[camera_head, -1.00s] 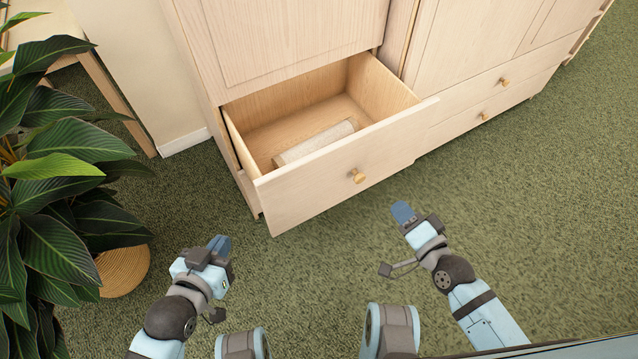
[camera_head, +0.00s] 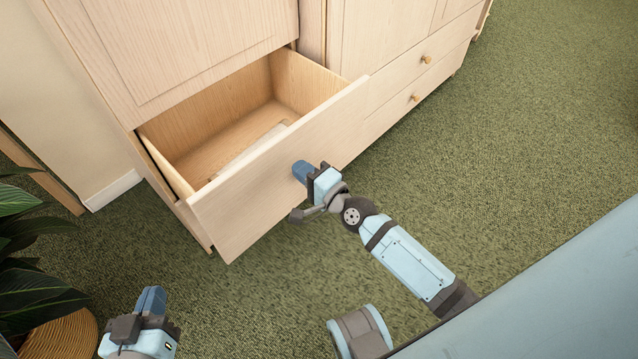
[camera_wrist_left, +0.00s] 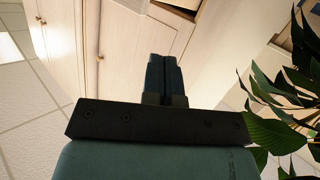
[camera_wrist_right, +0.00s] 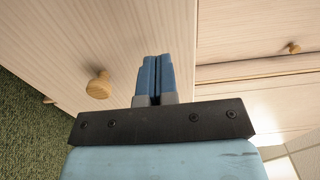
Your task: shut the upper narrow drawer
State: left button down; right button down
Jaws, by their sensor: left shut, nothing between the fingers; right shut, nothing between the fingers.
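The upper narrow drawer (camera_head: 262,185) is pulled open from the pale wooden cabinet, with a whitish rolled item (camera_head: 252,146) lying inside. My right gripper (camera_head: 301,171) is shut and empty, with its fingertips at the drawer front, over the spot where the knob was seen; I cannot tell if they touch. In the right wrist view a round wooden knob (camera_wrist_right: 99,86) sits left of the shut fingers (camera_wrist_right: 155,78). My left gripper (camera_head: 151,298) is shut and empty, low at the left, apart from the drawer. Its shut fingers also show in the left wrist view (camera_wrist_left: 164,76).
A leafy plant (camera_head: 35,300) in a woven basket (camera_head: 65,338) stands at the lower left. Closed drawers with knobs (camera_head: 426,59) are in the neighbouring cabinet section to the right. Green carpet (camera_head: 520,150) is clear on the right.

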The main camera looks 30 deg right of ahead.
aim_at(281, 154)
jog(key=x, duration=0.4)
jog(key=shift+w+b, duration=0.15)
jog(key=shift+b, duration=0.15)
pick_arm(q)
jog(key=shift+w+d+r+t+h, duration=0.15)
jog(key=shift+d+r+t+h, duration=0.2)
jog(key=shift+r, duration=0.3)
pick_arm(e)
jog(key=shift+w, duration=0.1)
